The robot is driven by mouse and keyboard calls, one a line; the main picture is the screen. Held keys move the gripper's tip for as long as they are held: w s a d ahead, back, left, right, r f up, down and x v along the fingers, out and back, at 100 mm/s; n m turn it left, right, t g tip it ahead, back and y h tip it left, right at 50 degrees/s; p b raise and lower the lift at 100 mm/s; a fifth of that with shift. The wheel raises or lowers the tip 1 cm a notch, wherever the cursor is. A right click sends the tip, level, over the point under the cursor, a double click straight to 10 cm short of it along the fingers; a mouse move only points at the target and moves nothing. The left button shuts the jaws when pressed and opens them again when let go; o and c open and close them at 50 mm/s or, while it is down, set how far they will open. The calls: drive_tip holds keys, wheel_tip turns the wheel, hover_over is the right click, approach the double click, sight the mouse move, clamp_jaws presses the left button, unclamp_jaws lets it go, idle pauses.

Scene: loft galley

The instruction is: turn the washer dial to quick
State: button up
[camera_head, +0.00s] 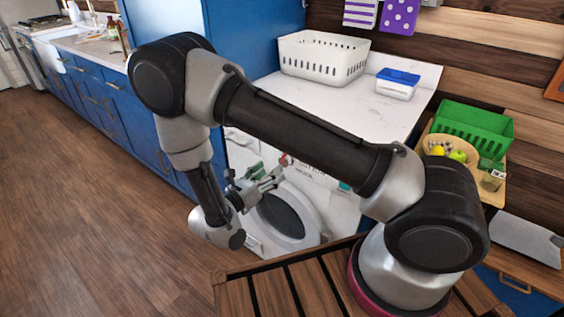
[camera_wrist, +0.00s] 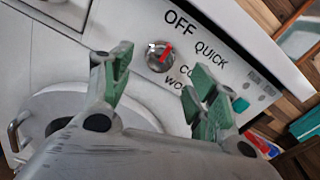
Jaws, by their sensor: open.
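The washer (camera_head: 318,190) is white, with a round door below its control panel. In the wrist view the dial (camera_wrist: 157,60) is a grey knob with a red pointer mark, and the pointer faces roughly toward the OFF label (camera_wrist: 180,20). The QUICK label (camera_wrist: 211,53) is to the right of the dial. My gripper (camera_wrist: 162,72) is open and empty, its green-padded fingertips to either side of the dial in the picture. Contact with the dial cannot be told. In the head view my gripper (camera_head: 268,174) is in front of the panel.
A green button (camera_wrist: 240,104) sits on the panel right of the labels. A white basket (camera_head: 322,57) and a blue-lidded box (camera_head: 397,83) stand on the counter above the washer. Wooden slats (camera_head: 290,280) lie in front. The floor at left is clear.

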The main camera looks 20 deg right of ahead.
drive_tip(key=x, duration=0.7)
drive_tip(key=shift+d, duration=0.1)
drive_tip(key=c, duration=1)
